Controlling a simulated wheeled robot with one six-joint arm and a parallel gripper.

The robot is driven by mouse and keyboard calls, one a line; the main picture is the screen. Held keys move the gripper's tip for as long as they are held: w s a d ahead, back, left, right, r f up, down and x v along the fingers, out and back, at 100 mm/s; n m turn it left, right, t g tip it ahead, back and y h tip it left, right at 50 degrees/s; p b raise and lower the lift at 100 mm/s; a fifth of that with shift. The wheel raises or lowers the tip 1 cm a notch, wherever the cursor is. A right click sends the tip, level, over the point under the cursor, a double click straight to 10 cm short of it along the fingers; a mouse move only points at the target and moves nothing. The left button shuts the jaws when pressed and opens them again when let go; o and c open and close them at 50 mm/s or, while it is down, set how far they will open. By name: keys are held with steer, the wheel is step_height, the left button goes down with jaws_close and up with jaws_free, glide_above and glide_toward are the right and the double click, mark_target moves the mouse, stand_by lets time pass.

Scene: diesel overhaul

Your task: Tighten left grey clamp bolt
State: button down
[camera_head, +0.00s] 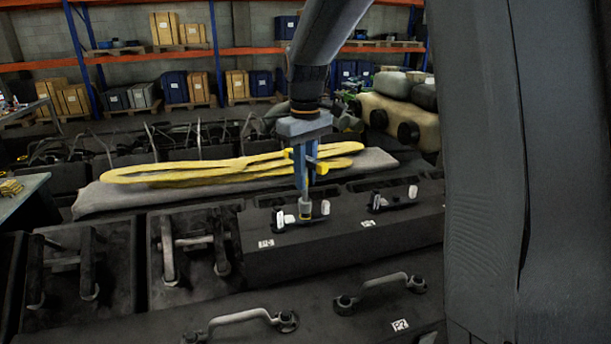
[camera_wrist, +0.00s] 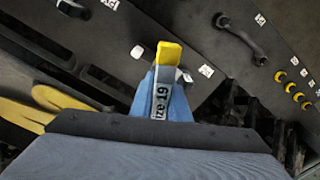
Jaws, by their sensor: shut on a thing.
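My gripper (camera_head: 305,177) points down over the dark cover, its blue fingers shut on a socket tool. The tool (camera_head: 305,207) has yellow parts near the fingers and a grey socket end. In the wrist view the tool (camera_wrist: 161,100) has a yellow end and a label reading "ize 19". The socket end is down between two pale grey clamp pieces (camera_head: 284,218) and (camera_head: 325,207) on the block. The bolt under the socket is hidden, so I cannot tell whether the socket is seated on it. A second, similar clamp (camera_head: 378,200) stands to the right.
A yellow sling (camera_head: 190,171) lies on a grey cloth (camera_head: 130,194) behind the block. Raised handles (camera_head: 240,321) stand on the front cover, and metal brackets (camera_head: 168,250) stand at left. A tan engine part (camera_head: 400,118) is behind on the right; shelves (camera_head: 190,55) line the back.

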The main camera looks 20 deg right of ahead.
steer(key=n, duration=1.3)
steer(key=shift+w, duration=0.1)
steer(key=n, duration=0.5)
steer(key=shift+n, duration=0.4)
steer(key=n, duration=0.6)
stand_by(0.5)
